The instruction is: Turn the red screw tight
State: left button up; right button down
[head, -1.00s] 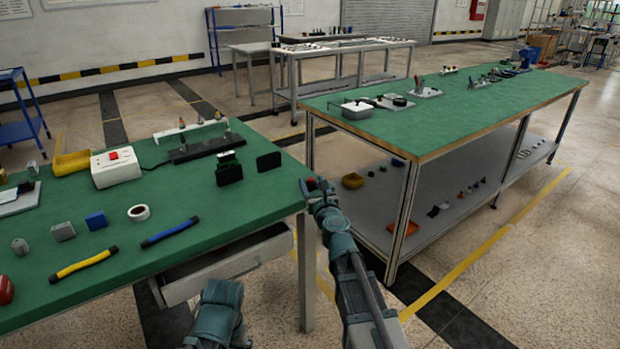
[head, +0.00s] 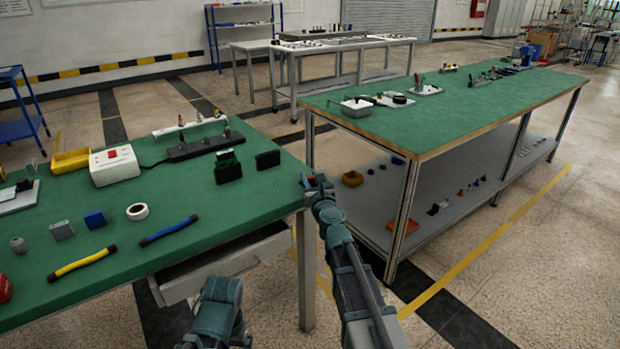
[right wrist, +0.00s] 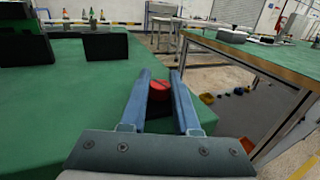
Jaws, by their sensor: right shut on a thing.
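The red screw (right wrist: 159,91) shows as a round red head between the two blue-grey fingers of my right gripper (right wrist: 160,78) in the right wrist view. The right gripper is shut on it at the right edge of the green table. A dark patch (right wrist: 158,110) lies just below the red head; I cannot tell how deep the screw sits. In the head view my right gripper (head: 310,181) is small at the table's right corner, and the screw is mostly hidden there. Part of my left arm shows at the bottom of the head view, but its gripper is not visible.
On the green table (head: 215,215), a black block (head: 268,160) and a green-and-black block (head: 228,168) stand left of my right gripper. A blue-handled tool (head: 168,231) and a white tape ring (head: 137,211) lie farther left. Another green-topped bench (head: 440,120) stands right, across a gap.

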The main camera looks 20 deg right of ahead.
jog(key=shift+a+m+h, duration=0.15)
jog(key=shift+m+h, duration=0.55)
jog(key=shift+h, duration=0.4)
jog(key=shift+m+g+h, duration=0.4)
jog(key=shift+m+h, duration=0.4)
jog(key=shift+h, duration=0.4)
jog(key=c, duration=0.6)
grip_release()
jog(key=shift+c, duration=0.2)
